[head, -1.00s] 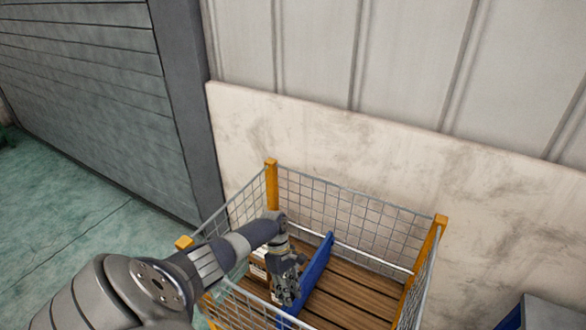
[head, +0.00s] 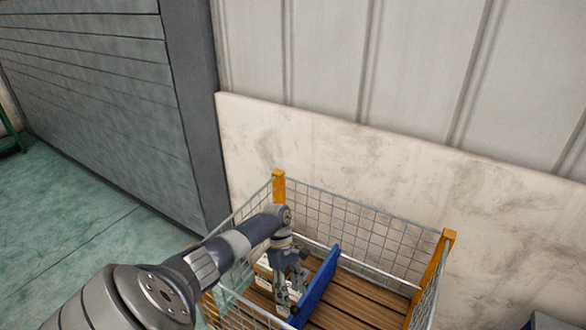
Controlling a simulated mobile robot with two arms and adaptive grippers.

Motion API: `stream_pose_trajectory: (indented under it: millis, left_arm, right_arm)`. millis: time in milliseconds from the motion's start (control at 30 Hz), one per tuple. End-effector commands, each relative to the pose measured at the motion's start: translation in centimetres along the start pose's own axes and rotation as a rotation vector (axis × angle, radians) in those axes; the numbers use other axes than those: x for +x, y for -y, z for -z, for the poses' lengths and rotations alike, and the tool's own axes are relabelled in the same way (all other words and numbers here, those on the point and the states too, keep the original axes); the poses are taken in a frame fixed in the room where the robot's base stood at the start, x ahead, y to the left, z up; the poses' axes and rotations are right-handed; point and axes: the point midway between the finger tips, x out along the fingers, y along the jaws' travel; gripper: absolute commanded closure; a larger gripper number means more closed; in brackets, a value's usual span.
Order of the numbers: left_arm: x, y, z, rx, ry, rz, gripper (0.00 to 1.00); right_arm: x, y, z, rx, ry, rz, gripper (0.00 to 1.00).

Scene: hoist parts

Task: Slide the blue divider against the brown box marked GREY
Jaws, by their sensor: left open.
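The blue divider (head: 321,287) stands upright on the wooden floor of a wire mesh crate, running from front to back. My left gripper (head: 287,300) points down inside the crate, just left of the divider. It is open; whether it touches the divider I cannot tell. A box with white labels (head: 262,272) shows in part behind and left of the gripper. My arm and gripper hide most of it, and no marking on it can be read. My right gripper is not in view.
The crate has orange corner posts (head: 443,262) and mesh walls (head: 345,222) around the gripper. The slatted floor (head: 365,300) right of the divider is bare. A pale wall panel (head: 400,180) stands close behind. Green floor (head: 80,230) lies open at the left.

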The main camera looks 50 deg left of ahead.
Motion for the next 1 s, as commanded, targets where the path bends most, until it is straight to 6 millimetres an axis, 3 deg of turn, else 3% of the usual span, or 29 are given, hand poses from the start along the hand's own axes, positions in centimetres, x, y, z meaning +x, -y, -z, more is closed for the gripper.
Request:
stream_pose_trajectory:
  millis: [200, 400, 1000]
  left_arm:
    - [-4.4, 0.0, 0.1, 0.001, -0.002, -0.001, 0.54]
    - [-6.3, 0.0, 0.1, -0.001, -0.001, 0.000, 0.54]
    - [-6.5, 0.0, 0.1, 0.000, 0.000, 0.001, 0.54]
  right_arm:
    - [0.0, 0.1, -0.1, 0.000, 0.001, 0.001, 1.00]
    - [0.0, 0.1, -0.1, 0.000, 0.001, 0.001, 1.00]
    - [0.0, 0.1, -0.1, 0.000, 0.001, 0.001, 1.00]
